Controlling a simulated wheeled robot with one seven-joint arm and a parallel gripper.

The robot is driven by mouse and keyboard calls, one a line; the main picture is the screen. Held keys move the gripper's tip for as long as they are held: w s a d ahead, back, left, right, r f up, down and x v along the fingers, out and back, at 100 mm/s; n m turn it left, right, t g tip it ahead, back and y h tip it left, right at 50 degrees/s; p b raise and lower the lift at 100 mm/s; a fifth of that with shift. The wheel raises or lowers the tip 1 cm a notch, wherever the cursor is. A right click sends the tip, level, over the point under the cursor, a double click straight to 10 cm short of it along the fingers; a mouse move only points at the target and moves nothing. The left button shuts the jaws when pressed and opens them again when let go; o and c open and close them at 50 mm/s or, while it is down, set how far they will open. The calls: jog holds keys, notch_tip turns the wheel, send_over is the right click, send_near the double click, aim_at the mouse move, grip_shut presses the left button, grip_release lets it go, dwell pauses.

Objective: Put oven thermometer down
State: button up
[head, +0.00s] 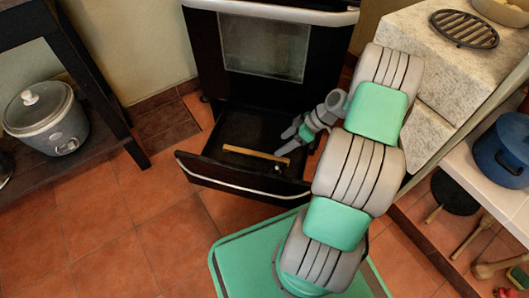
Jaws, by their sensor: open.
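My gripper (286,141) is over the right side of the pulled-out drawer (189,168) under the oven, with its fingers apart and pointing left and down. A small pale item (278,167) lies in the drawer near its front edge, just below the fingers in the picture. It may be the oven thermometer, but it is too small to tell. Nothing shows between the fingers. My wrist and arm hide the drawer's right end.
A tan stick-like item (255,153) lies across the drawer. The oven (262,48) stands behind. A stone-like counter (424,55) with a black trivet (464,28) is at right. A slow cooker (47,118) sits on a dark shelf at left. The tiled floor at left is clear.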

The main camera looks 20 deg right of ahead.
jog(key=a+r+m+g+h, duration=0.25)
jog(key=a+r, duration=0.35)
jog(key=r, duration=0.3)
jog(key=s+a+r+m+t+h, duration=0.1)
jog(key=s+a+r+m+h, duration=0.3)
jog(key=s+a+r+m, duration=0.3)
jog(key=s+a+r, duration=0.1)
jog(key=s+r, duration=0.3)
jog(key=s, duration=0.2)
jog(key=shift+a+h, duration=0.2)
jog(key=shift+h, duration=0.15)
jog(key=shift+r+t, duration=0.1)
jog(key=shift+t, duration=0.15)
